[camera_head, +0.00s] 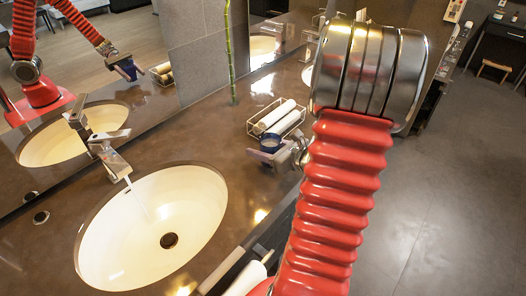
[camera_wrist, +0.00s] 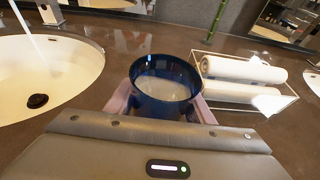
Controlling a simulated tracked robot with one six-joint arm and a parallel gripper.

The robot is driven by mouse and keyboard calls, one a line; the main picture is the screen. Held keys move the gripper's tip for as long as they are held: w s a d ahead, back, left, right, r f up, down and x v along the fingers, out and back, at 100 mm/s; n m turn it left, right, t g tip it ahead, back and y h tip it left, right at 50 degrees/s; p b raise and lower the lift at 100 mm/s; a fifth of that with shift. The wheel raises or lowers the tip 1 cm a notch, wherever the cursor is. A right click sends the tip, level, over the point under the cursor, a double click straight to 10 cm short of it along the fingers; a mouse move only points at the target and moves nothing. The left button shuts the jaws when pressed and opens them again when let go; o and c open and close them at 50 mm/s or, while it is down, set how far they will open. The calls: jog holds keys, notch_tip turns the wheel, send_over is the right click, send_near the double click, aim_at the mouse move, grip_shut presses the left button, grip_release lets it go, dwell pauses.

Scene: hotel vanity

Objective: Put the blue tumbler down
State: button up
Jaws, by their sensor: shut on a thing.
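The blue tumbler (camera_wrist: 165,103) stands upright between the two fingers of my gripper (camera_wrist: 162,108) in the wrist view. Its round rim is open toward the camera and the inside looks pale. In the head view the tumbler (camera_head: 270,143) shows small in my gripper (camera_head: 275,155), at the front edge side of the brown counter (camera_head: 235,135). My gripper is shut on it. The tumbler's base is hidden, so I cannot tell whether it touches the counter.
The white sink (camera_head: 150,230) with running water from the faucet (camera_head: 112,158) lies to the left. A green bamboo stalk (camera_head: 229,60) rises by the wall. Counter between sink and basket is bare.

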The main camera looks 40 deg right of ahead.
jog(key=shift+f, duration=0.95)
jog(key=shift+f, duration=0.1)
jog(key=o, duration=1.2)
jog(key=shift+c, duration=0.2)
jog(key=shift+v, duration=6.05)
